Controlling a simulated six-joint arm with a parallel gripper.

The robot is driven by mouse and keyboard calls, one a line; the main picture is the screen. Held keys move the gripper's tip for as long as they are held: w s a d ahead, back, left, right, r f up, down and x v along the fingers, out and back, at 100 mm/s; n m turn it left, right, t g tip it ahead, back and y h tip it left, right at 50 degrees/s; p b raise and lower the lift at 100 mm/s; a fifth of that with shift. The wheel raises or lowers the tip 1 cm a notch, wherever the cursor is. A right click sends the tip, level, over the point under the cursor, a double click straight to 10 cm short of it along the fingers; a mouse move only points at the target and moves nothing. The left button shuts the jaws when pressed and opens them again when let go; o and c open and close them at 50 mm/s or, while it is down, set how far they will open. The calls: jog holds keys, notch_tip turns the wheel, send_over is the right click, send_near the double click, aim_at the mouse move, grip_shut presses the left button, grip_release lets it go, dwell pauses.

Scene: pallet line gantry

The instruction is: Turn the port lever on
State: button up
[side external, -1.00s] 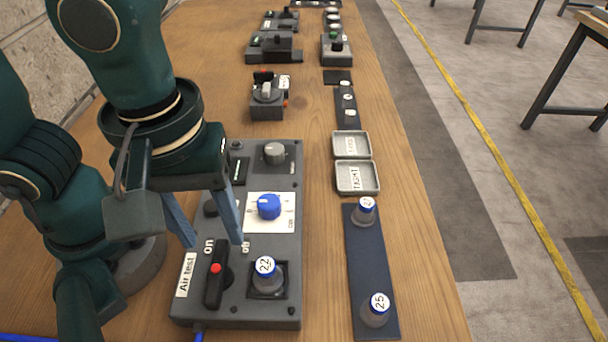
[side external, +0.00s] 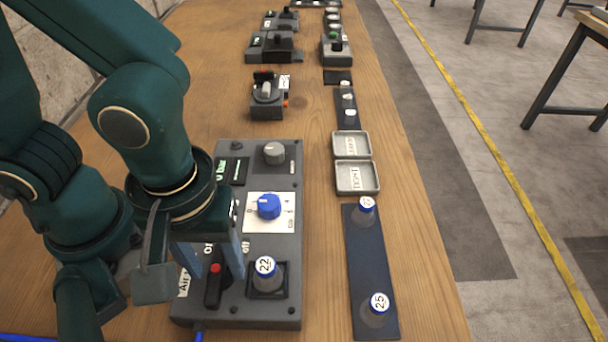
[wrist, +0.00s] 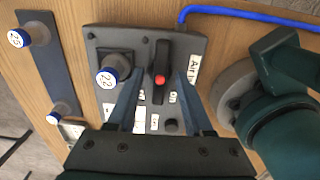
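The port lever (side external: 213,290) is a black handle with a red dot, on the dark grey Air test panel (side external: 285,320). It lies lengthwise along the panel, its far end near the "on" and "off" labels; I cannot tell exactly which it marks. My gripper (side external: 211,272) is over the lever, fingers pointing down, one to each side of it with gaps. In the wrist view the lever (wrist: 161,62) shows between the open fingertips (wrist: 160,80), with no clear contact. The "on" label (wrist: 173,97) shows there; my gripper partly hides it in the side view.
A blue-capped part marked 22 (side external: 266,272) stands in a socket just right of the lever. A blue knob (side external: 269,206) and a grey knob (side external: 274,153) are farther back. A dark strip (side external: 368,255) with two capped parts lies to the right, beside two trays.

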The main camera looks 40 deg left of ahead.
grip_shut()
jog(key=shift+m, duration=0.3)
jog(key=m, duration=0.3)
jog(key=shift+m, duration=0.4)
jog(key=m, duration=0.9)
jog(key=shift+m, duration=2.2)
jog(key=shift+o, duration=0.3)
grip_release()
